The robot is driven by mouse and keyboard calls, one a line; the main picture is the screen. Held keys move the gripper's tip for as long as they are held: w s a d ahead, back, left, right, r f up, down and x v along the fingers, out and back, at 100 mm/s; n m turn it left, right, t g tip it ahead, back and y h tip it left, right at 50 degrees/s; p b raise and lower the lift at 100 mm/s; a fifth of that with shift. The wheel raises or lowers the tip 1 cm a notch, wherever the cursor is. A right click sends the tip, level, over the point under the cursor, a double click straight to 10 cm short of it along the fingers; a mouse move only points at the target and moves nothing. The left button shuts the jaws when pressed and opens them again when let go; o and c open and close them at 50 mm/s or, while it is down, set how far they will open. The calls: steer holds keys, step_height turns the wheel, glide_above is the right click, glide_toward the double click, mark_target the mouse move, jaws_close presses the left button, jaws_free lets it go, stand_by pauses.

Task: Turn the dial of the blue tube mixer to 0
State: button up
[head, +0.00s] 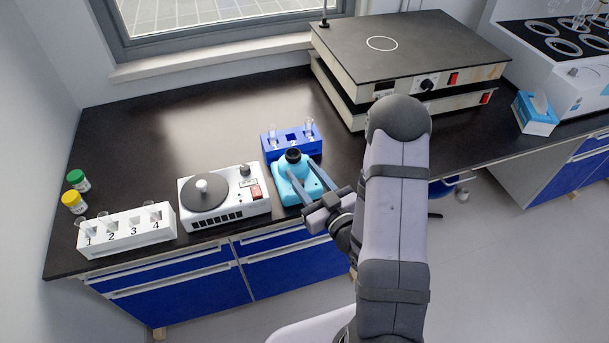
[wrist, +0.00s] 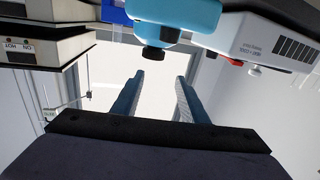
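The blue tube mixer (head: 288,188) is a small light-blue device with a black round cup on top, near the bench's front edge. It also shows at the top of the wrist view (wrist: 185,14). My gripper (head: 299,168) is at the mixer's front right side.
A white stirrer (head: 225,208) with a grey disc stands left of the mixer, and a blue tube rack (head: 271,148) stands close behind it. A white numbered rack (head: 127,238) and two capped bottles are farther left. A large hotplate (head: 350,68) stands behind right.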

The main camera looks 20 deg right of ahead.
steer(key=shift+r+p, duration=1.55)
steer(key=shift+r, duration=0.5)
steer(key=f+g, duration=0.1)
steer(key=g, duration=0.1)
steer(key=f+g+h, duration=0.1)
steer(key=f+g, duration=0.1)
steer(key=w+d+f+g+h, duration=0.1)
steer(key=shift+f+n+g, duration=0.2)
steer(key=shift+n+g, duration=0.1)
steer(key=shift+g, duration=0.1)
steer(key=s+a+r+m+g+h, duration=0.1)
steer(key=s+a+g, duration=0.1)
steer(key=s+g, duration=0.4)
steer(key=s+a+r+m+g, duration=0.1)
steer(key=s+g, duration=0.4)
steer(key=s, duration=1)
steer(key=shift+s+a+m+g+h, duration=0.35)
steer(key=shift+m+g+h, duration=0.05)
steer(key=shift+m, duration=0.4)
